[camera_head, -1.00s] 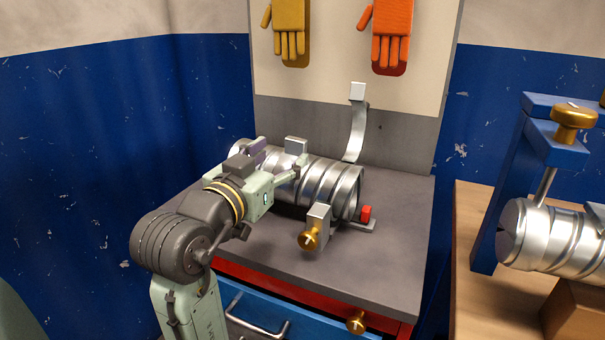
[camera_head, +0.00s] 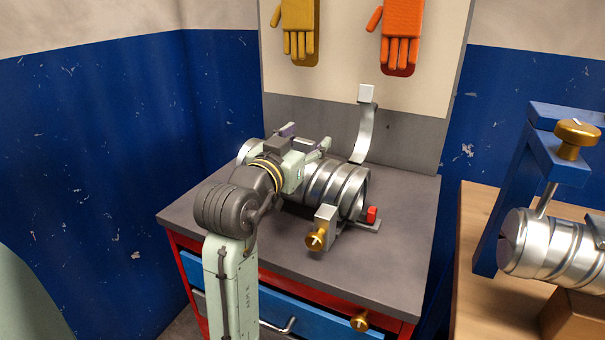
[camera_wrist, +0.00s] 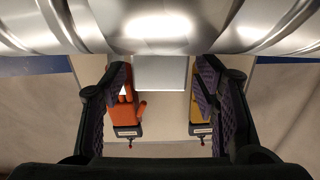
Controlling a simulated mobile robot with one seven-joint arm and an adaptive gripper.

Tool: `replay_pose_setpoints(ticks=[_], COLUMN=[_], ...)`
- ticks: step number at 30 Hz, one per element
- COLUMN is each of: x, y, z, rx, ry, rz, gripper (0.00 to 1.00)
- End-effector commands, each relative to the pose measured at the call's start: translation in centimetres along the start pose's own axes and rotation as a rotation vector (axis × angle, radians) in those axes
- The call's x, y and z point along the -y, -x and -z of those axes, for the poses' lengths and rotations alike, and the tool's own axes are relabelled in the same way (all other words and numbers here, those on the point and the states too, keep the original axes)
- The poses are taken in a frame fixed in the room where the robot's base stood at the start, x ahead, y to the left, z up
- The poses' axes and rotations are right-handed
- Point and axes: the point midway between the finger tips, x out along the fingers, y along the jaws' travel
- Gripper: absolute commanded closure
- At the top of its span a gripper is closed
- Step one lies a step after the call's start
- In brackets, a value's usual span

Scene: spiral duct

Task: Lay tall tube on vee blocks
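A shiny ribbed metal tube (camera_head: 335,183) lies on its side on the grey cabinet top, its left part largely behind my arm. The wrist view shows its underside-up curved surface (camera_wrist: 160,28) along the top edge. My gripper (camera_head: 324,147) reaches over the tube toward the back wall. In the wrist view its fingers (camera_wrist: 160,90) are apart, with a pale metal block (camera_wrist: 160,73) showing between them and gaps on both sides. I cannot tell whether the block is within the fingers or beyond. No vee blocks can be made out under this tube.
A curved metal strap (camera_head: 359,130) stands up behind the tube. A brass-knobbed bracket (camera_head: 325,225) and a red piece (camera_head: 372,214) are in front. Another ribbed tube (camera_head: 545,245) rests on a brown block (camera_head: 575,312) under a blue clamp frame (camera_head: 515,190) at right.

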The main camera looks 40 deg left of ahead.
Motion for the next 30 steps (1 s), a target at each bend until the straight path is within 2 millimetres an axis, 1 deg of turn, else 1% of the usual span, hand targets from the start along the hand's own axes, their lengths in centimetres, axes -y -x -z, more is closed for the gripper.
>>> replay_pose_setpoints(ticks=[1, 2, 23, 30], x=[0.00, -0.01, -0.01, -0.01], y=[0.01, 0.02, 0.04, 0.04], z=[0.01, 0.01, 0.03, 0.03], rx=[0.000, 0.000, 0.000, 0.000], ry=[0.000, 0.000, 0.000, 0.001], rz=[0.000, 0.000, 0.000, 0.000], gripper=[0.50, 0.52, 0.99, 1.00])
